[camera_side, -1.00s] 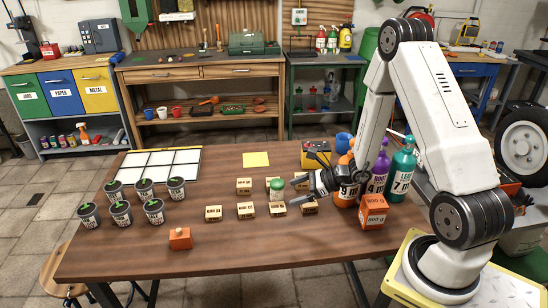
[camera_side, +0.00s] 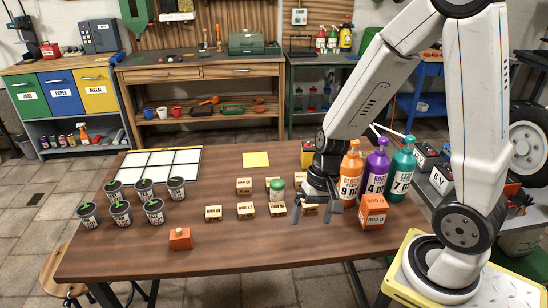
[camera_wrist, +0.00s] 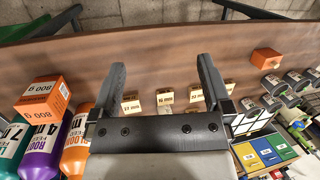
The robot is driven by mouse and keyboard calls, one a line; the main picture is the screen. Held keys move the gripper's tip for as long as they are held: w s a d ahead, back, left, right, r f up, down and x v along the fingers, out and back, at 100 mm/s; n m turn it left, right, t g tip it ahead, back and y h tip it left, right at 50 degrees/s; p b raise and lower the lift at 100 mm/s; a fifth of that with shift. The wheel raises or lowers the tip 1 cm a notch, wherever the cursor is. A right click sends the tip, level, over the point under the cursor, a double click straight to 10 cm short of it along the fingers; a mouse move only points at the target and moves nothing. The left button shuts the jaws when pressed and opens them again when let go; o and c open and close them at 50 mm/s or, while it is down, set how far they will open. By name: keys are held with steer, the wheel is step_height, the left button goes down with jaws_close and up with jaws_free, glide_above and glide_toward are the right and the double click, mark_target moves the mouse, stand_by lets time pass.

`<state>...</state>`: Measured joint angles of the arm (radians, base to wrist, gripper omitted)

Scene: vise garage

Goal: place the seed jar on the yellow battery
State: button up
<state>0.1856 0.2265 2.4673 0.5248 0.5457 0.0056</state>
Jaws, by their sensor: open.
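The seed jar appears to be the small jar with a green lid (camera_side: 277,189), standing among small wooden blocks in the side view. I cannot make it out in the wrist view. The yellow battery (camera_side: 307,158) is at the back of the table, mostly hidden behind my wrist. My gripper (camera_side: 316,211) points down, just right of the jar, over the right-hand wooden block. Its fingers are apart and empty. They also show spread in the wrist view (camera_wrist: 162,66), with numbered blocks beyond them.
Orange (camera_side: 350,178), purple (camera_side: 376,172) and teal (camera_side: 401,172) bottles stand close to the right of my gripper. An orange box (camera_side: 373,212) is in front of them. Wooden blocks (camera_side: 246,210) surround the jar. Black pots (camera_side: 120,212) stand left. The front middle of the table is clear.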

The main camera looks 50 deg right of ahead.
steer(key=r+n+h, duration=0.1)
steer(key=n, duration=0.1)
steer(key=r+n+t+h, duration=0.1)
steer(key=n, duration=0.2)
steer(key=w+r+n+t+h, duration=0.1)
steer(key=r+n, duration=0.1)
steer(key=shift+a+n, duration=0.2)
steer(key=shift+n, duration=0.1)
steer(key=shift+w+f, duration=0.1)
steer(key=m+g+h, duration=0.1)
steer(key=m+g, duration=0.1)
steer(key=m, duration=1.3)
glide_above(277, 182)
steer(key=a, duration=0.1)
steer(key=f, duration=0.6)
steer(key=s+f, duration=0.1)
steer(key=f, duration=0.3)
steer(key=shift+a, duration=0.15)
steer(key=shift+w+d+f+m, duration=0.3)
steer(key=shift+d+f+m, duration=0.05)
steer(key=shift+d+m, duration=0.05)
steer(key=shift+d+f, duration=0.15)
steer(key=shift+f, duration=1.15)
steer(key=shift+w+d+f, duration=0.1)
steer(key=shift+d+f, duration=0.05)
steer(key=shift+f, duration=1.15)
steer(key=shift+w+d+f, duration=0.1)
steer(key=shift+f, duration=1.15)
